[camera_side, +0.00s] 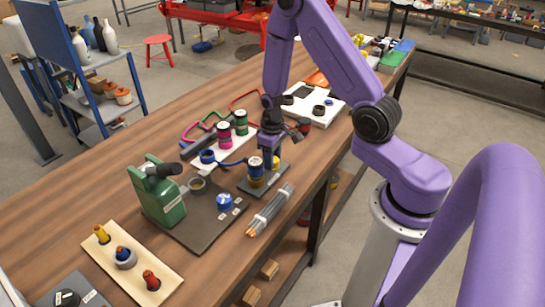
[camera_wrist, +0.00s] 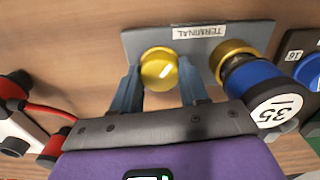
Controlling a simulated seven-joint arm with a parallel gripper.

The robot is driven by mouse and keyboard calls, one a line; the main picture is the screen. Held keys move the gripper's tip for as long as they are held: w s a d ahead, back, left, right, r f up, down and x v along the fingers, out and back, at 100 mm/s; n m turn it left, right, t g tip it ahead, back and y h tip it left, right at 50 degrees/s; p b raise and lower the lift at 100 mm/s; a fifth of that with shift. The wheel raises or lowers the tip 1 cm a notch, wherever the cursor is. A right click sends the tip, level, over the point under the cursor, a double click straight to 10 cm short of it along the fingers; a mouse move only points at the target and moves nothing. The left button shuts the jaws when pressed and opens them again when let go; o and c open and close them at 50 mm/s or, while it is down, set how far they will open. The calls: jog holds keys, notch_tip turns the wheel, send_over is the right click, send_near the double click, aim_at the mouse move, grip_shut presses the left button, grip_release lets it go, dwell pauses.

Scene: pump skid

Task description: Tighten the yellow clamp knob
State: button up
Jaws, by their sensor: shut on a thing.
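The yellow clamp knob (camera_wrist: 160,70) stands on a grey plate labelled TERMINAL (camera_wrist: 195,42). In the wrist view, it sits between the two fingers of my gripper (camera_wrist: 160,82), which is shut on it. A white mark shows on the knob's top. In the side view, my gripper (camera_side: 270,150) points down over the dark terminal plate (camera_side: 284,176), and the knob is mostly hidden by the fingers. A blue-topped post with a brass collar (camera_wrist: 235,52) stands close on the right in the wrist view, its top labelled 35.
A green machine (camera_side: 162,196) stands on a dark base left of the gripper. A bundle of rods (camera_side: 270,210) lies at the bench's front edge. Magenta and green cylinders (camera_side: 232,130) stand behind. A board with red, blue and yellow plugs (camera_side: 128,258) lies at front left.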

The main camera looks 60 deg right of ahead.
jog(key=shift+m, duration=0.6)
jog(key=o, duration=1.1)
jog(key=shift+c, duration=0.2)
jog(key=shift+r, duration=0.15)
notch_tip(320, 180, up, 17)
jog(key=shift+r, duration=0.1)
